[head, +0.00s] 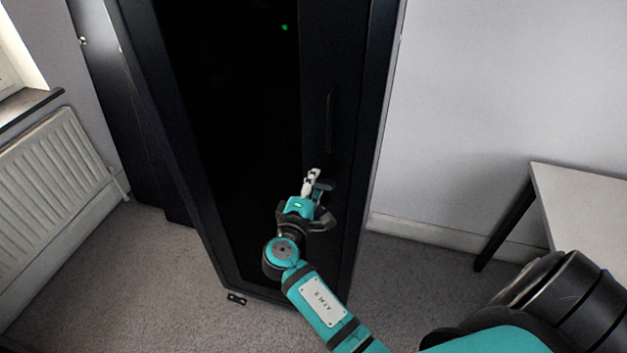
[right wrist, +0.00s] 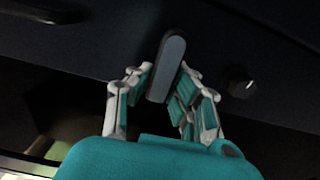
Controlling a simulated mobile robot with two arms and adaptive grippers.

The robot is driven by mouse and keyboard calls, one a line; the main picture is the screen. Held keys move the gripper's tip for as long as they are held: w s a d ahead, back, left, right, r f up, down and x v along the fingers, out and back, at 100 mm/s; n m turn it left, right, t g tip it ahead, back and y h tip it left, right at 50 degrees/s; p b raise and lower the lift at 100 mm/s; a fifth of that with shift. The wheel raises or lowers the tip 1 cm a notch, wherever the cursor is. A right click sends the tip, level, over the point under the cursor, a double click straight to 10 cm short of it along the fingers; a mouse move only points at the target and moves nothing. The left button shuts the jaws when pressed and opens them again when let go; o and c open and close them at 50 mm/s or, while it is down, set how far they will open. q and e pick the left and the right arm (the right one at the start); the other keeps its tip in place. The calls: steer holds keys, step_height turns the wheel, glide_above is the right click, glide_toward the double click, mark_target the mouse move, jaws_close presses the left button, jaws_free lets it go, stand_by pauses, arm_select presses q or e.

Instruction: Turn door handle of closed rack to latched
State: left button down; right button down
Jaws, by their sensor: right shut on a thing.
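The closed rack (head: 180,110) is a tall black cabinet in the middle of the head view, with a dark door panel. My right gripper (head: 318,184) is at the right side of the door, below a long vertical bar. In the right wrist view, a short grey door handle (right wrist: 167,68) with a rounded end stands between the fingers of the right gripper (right wrist: 165,92), which is shut on it. The handle tilts slightly from upright in that view. In the head view the gripper mostly hides it. My left gripper is not in view.
A long dark vertical bar (head: 330,120) is on the door above my gripper. A small dark knob (right wrist: 240,84) sits right of the handle in the wrist view. A white table (head: 590,205) stands at right and a radiator (head: 55,185) at left. Carpet lies around the rack.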

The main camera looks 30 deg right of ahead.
stand_by(0.3)
steer(key=c, duration=1.2)
jaws_free()
steer(key=shift+o, duration=0.2)
steer(key=v, duration=1.2)
steer(key=s+a+f+n+g+y, duration=0.1)
steer(key=s+f+y, duration=0.15)
steer(key=f, duration=0.85)
steer(key=s+a+f+n+g+y, duration=0.15)
steer(key=f+y, duration=0.25)
steer(key=f, duration=0.7)
steer(key=s+a+f+n+g+y, duration=0.1)
steer(key=s+a+f+y, duration=0.15)
steer(key=f, duration=0.75)
steer(key=s+d+f+m+g+y, duration=0.1)
steer(key=s+f+m+g+y, duration=0.25)
steer(key=s+f, duration=1.05)
steer(key=s+d+f+m+g, duration=0.1)
steer(key=s+d+f+m, duration=0.1)
steer(key=s, duration=0.7)
steer(key=s+d+f+m+g+y, duration=0.1)
steer(key=s+d+f+m+g, duration=0.1)
steer(key=s+f, duration=0.3)
steer(key=s+d+m, duration=0.1)
steer(key=s, duration=0.3)
steer(key=shift+m+g, duration=0.3)
steer(key=shift+m, duration=0.1)
